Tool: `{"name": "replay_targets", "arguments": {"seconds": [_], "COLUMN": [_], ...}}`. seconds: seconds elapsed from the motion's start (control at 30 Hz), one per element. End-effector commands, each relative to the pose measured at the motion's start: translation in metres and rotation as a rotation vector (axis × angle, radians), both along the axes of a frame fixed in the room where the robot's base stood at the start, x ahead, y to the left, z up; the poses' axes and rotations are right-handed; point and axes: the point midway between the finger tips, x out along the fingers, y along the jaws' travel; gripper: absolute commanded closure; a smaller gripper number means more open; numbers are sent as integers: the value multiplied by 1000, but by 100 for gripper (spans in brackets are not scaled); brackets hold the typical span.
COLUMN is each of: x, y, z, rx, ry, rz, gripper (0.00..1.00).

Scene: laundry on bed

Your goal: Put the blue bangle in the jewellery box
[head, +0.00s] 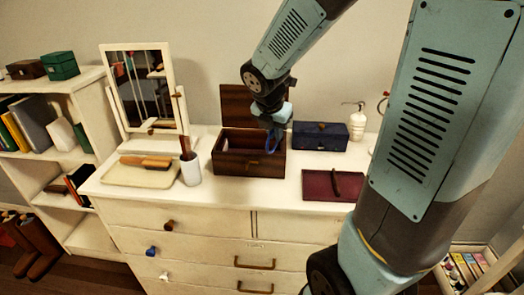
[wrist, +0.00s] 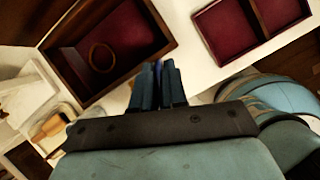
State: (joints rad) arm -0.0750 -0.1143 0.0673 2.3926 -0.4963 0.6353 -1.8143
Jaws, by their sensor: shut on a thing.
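The brown wooden jewellery box (head: 250,166) stands on the white dresser with its lid (head: 240,103) raised at the back. In the wrist view the box (wrist: 172,42) shows a dark red lining and a gold-coloured bangle (wrist: 92,48) lying inside. My gripper (head: 271,122) is shut on the blue bangle (head: 269,143), which hangs below the fingers over the right part of the box. In the wrist view my gripper (wrist: 158,88) hides most of the blue bangle; only a bluish sliver shows between the fingers.
A dark blue closed box (head: 320,136) and a white pump bottle (head: 356,122) stand right of the jewellery box. A dark red divided tray (head: 318,185) lies at front right. A white cup (head: 191,171), a mirror (head: 147,92) and a pale tray (head: 118,176) stand left.

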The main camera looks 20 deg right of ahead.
Motion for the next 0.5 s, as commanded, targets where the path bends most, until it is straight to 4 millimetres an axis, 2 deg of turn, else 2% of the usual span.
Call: {"name": "replay_targets", "arguments": {"seconds": [0.5], "x": [77], "y": [-9], "z": [-41], "rx": [-1], "ry": [3], "rz": [2], "gripper": [100]}}
